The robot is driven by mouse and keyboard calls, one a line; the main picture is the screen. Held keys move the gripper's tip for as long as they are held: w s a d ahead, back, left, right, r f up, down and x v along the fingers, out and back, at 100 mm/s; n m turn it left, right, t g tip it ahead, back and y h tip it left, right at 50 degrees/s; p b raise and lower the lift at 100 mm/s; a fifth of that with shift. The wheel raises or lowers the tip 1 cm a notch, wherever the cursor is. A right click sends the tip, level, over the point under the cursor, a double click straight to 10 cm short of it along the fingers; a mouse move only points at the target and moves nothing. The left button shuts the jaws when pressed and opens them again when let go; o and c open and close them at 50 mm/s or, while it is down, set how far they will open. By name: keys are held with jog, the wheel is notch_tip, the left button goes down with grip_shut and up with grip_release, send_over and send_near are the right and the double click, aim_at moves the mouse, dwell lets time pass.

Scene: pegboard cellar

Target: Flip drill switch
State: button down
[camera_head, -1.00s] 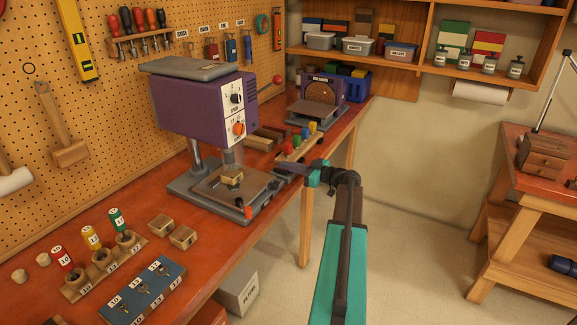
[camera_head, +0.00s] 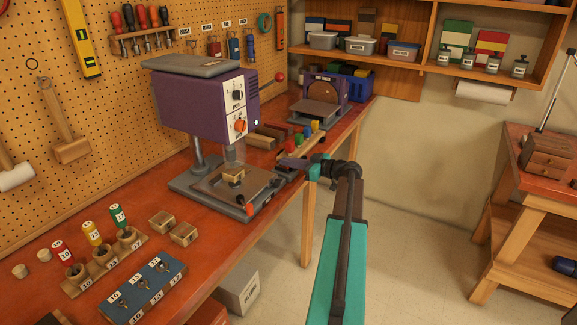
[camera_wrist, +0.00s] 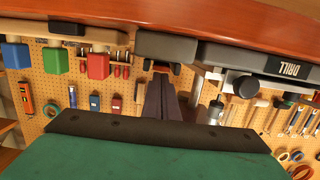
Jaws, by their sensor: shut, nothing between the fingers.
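The purple drill press (camera_head: 205,105) stands on the red bench in the head view, with a dark knob and an orange knob (camera_head: 240,126) on its white front panel. My gripper (camera_head: 288,164) is shut and empty at the bench's front edge, right of the drill's base. The wrist view is upside down. There my gripper's dark fingers (camera_wrist: 162,82) point at a dark grey block (camera_wrist: 166,47) beside the plate labelled DRILL (camera_wrist: 290,68). I cannot tell whether the fingertips touch the block; the switch itself is not clear.
A disc sander (camera_head: 322,98) and several coloured handles (camera_head: 300,142) lie beyond my gripper. Open floor lies right of the bench.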

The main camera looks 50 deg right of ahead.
aim_at(288, 167)
jog(key=shift+a+r, duration=0.1)
jog(key=shift+r, duration=0.2)
notch_tip(288, 167, up, 3)
jog(key=shift+w+f+b, duration=0.1)
jog(key=shift+f+b, duration=0.1)
jog(key=shift+b, duration=0.4)
jog(key=s+d+r+b, duration=0.1)
jog(key=s+r, duration=0.3)
jog(key=s, duration=0.4)
jog(key=shift+s+d+b, duration=0.35)
jog(key=shift+d+b, duration=0.05)
jog(key=shift+b, duration=0.35)
jog(key=shift+f, duration=0.15)
